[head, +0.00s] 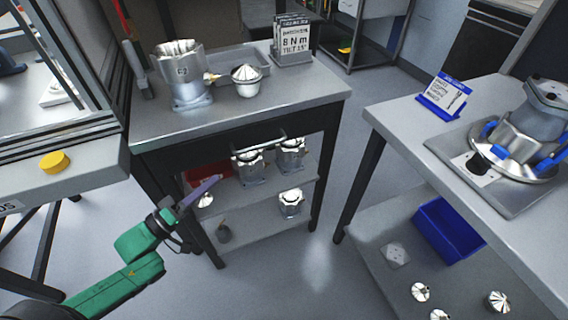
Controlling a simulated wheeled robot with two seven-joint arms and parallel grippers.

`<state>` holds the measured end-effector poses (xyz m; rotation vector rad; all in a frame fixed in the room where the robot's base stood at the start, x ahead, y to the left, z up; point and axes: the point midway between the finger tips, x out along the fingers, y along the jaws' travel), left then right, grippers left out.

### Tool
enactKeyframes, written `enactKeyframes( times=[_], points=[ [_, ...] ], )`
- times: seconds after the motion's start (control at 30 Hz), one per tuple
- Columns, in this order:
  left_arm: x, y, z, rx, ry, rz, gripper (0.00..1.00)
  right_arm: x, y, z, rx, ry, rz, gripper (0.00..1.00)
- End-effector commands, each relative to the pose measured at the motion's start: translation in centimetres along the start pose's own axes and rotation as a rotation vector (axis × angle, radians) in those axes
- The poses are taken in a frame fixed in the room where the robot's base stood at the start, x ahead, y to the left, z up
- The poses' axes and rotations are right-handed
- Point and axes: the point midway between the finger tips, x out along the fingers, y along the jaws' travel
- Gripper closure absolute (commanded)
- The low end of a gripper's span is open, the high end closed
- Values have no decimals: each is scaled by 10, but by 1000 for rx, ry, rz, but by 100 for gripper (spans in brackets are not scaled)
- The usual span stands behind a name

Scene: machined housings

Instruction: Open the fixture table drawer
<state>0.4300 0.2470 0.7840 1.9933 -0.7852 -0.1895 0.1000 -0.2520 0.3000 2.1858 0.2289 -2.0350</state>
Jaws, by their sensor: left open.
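The fixture table (290,90) is a grey-topped table with dark legs, left of centre. The drawer looks shut, about flush with the table frame. My left gripper (200,206) is at the end of the green arm, in front of the table's left leg. It is open and empty, below and to the left of the handle, and apart from it. My right gripper is out of view.
A housing (182,75), a shallow tray (240,64) and a sign (291,45) stand on the table. Shelves below hold several metal housings (249,167). A second table (400,125) stands right, with a blue bin (448,230) below. The floor between is clear.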

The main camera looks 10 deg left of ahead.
Motion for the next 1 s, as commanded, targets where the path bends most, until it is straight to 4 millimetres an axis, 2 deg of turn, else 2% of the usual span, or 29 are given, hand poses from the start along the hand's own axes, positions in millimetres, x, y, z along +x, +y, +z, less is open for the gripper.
enactKeyframes(
  times=[0.07,0.17,0.33,0.5,0.63,0.8,1.0],
  points=[
    [6,12,3,-40,-10,46,55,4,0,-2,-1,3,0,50],
    [18,15,1,-44,-6,52,55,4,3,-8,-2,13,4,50],
    [58,17,0,-38,-4,53,55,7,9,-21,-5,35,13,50],
    [103,19,0,-39,-5,50,55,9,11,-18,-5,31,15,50],
    [132,20,1,-38,-6,48,55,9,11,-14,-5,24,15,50],
    [149,20,2,-39,-8,45,55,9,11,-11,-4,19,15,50],
    [150,20,2,-39,-9,43,55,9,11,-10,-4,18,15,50]
  ],
)
